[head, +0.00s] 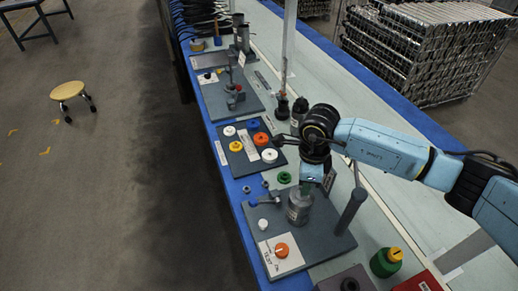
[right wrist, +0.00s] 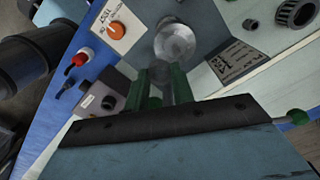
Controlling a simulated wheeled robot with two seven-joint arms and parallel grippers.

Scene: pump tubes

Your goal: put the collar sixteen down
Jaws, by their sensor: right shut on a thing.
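My right gripper (head: 316,184) comes down over the grey test stand. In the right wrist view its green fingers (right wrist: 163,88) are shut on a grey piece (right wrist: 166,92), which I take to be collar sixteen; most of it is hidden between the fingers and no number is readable. A grey metal cylinder (head: 298,208) stands upright on the stand's base plate (head: 325,240), directly below the gripper. It also shows just beyond the fingertips in the right wrist view (right wrist: 175,40). I cannot tell whether the held piece touches it. My left gripper is not in view.
A dark post (head: 350,212) rises right of the cylinder. An orange dial (head: 281,250) sits on a white panel in front. A board with coloured rings (head: 234,146) lies farther back.

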